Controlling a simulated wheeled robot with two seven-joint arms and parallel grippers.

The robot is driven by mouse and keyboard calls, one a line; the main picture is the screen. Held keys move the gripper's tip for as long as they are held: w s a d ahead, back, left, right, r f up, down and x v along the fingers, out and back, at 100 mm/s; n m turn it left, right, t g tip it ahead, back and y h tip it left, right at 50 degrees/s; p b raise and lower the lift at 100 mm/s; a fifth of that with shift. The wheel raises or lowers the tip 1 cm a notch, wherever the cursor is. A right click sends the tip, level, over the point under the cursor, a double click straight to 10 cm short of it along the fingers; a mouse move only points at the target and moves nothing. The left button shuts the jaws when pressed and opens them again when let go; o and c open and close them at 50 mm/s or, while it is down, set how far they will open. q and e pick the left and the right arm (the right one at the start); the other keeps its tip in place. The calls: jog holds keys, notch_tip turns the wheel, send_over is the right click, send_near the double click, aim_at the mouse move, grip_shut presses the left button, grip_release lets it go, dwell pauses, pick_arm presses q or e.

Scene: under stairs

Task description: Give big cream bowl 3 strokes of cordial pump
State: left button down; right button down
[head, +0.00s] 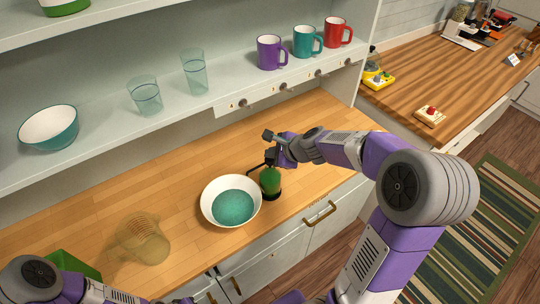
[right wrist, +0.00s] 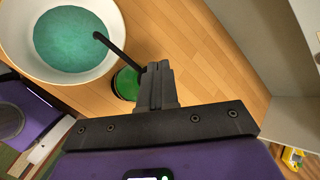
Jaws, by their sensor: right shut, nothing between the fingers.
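The big cream bowl (head: 207,200) stands on the wooden counter with teal contents in it. It also shows at the upper left of the right wrist view (right wrist: 105,18). The cordial pump (head: 270,184), a green bottle with a black top and spout, stands just right of the bowl. In the right wrist view, the pump (right wrist: 124,84) has its black spout reaching over the bowl. My right gripper (head: 272,157) is shut and empty at the pump's top; in the wrist view its fingers (right wrist: 157,68) partly hide the pump. I cannot tell whether they touch. My left gripper is not visible.
An amber see-through vessel (head: 145,241) and a green box (head: 76,264) are left on the counter. The shelf above holds a teal bowl (head: 49,128), two glasses and purple (head: 271,52), teal and red mugs. A second counter (head: 450,80) stands at right.

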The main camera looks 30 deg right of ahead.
jog(key=shift+r, duration=0.5)
jog(key=shift+p, duration=0.3)
notch_tip(320, 180, up, 5)
jog(key=p, duration=0.5)
jog(key=shift+r, duration=0.1)
dwell(1.9)
notch_tip(320, 180, up, 4)
jog(key=p, duration=1)
